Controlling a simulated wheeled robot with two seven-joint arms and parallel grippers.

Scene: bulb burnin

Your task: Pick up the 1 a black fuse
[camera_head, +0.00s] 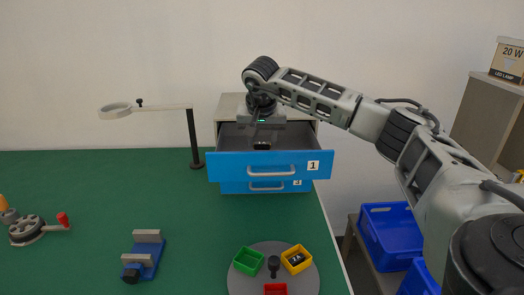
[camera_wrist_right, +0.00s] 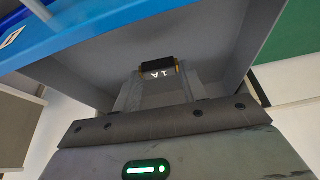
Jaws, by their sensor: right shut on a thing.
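The 1 A black fuse (camera_wrist_right: 158,66) has brass-coloured ends and a white "1 A" mark. In the head view the fuse (camera_head: 262,147) shows as a small dark piece inside the open blue-fronted drawer (camera_head: 230,168) labelled 1. My right gripper (camera_head: 264,140) reaches down into this drawer from above and is shut on the fuse. In the right wrist view the fuse lies across the fingertips of my right gripper (camera_wrist_right: 158,72), above the grey drawer floor. I cannot tell whether the fuse touches the floor. My left gripper is not in view.
A lower blue drawer (camera_head: 236,187) sits beneath the open one. A magnifier stand (camera_head: 191,135) rises left of the cabinet. A round grey tray (camera_head: 244,284) holds green, red and yellow bins; the yellow bin (camera_head: 286,254) holds a dark piece. A blue vise (camera_head: 146,262) stands on the green table.

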